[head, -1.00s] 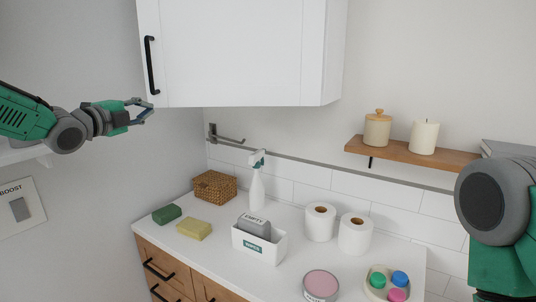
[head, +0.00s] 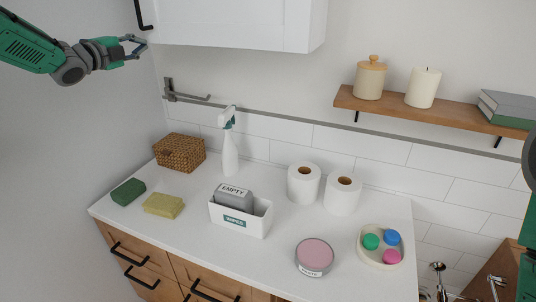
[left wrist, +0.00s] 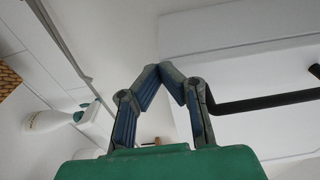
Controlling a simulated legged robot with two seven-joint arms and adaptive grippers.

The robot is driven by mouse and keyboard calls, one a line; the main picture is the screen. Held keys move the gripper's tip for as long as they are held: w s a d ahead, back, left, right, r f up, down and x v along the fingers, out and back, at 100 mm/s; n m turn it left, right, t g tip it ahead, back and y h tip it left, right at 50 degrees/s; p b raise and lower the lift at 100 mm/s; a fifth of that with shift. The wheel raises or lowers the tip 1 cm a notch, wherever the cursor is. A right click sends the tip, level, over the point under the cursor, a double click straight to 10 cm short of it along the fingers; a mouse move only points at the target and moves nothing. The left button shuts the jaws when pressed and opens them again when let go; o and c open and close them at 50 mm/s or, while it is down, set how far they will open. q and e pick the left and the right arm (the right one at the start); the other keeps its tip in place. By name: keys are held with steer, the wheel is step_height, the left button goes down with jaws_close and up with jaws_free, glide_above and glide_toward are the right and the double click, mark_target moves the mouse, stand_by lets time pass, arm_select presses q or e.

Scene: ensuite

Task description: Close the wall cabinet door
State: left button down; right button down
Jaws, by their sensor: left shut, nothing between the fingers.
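The white wall cabinet (head: 306,22) hangs at the top of the head view, cut off by the frame. Its white door (head: 215,22) looks flush with the body, with no gap that I can make out. The black bar handle (head: 146,15) is at the door's left side. My left gripper (head: 139,44) is shut and empty, just below and left of the handle. In the left wrist view its fingers (left wrist: 163,68) meet at the tips, and the black handle (left wrist: 268,101) shows to their right; contact cannot be told. My right gripper is out of view.
Below is a white counter (head: 200,265) with a wicker basket (head: 180,152), spray bottle (head: 230,155), white bin (head: 240,218) and paper rolls (head: 341,196). A wall rail (head: 190,97) and wooden shelf (head: 440,115) are behind. The left wall is close to my left arm.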

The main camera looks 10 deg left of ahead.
arm_select(q)
steer(key=shift+w+d+r+m+h, duration=0.25)
steer(key=shift+w+d+h, duration=0.25)
steer(key=shift+w+d, duration=0.3)
steer(key=shift+w+d+r, duration=0.1)
steer(key=shift+w+d, duration=0.1)
steer(key=shift+d, duration=0.3)
steer(key=shift+a, duration=0.15)
steer(key=shift+s+a, duration=0.1)
steer(key=shift+a, duration=0.25)
glide_toward(150, 41)
steer(key=s, duration=0.2)
steer(key=shift+a, duration=0.1)
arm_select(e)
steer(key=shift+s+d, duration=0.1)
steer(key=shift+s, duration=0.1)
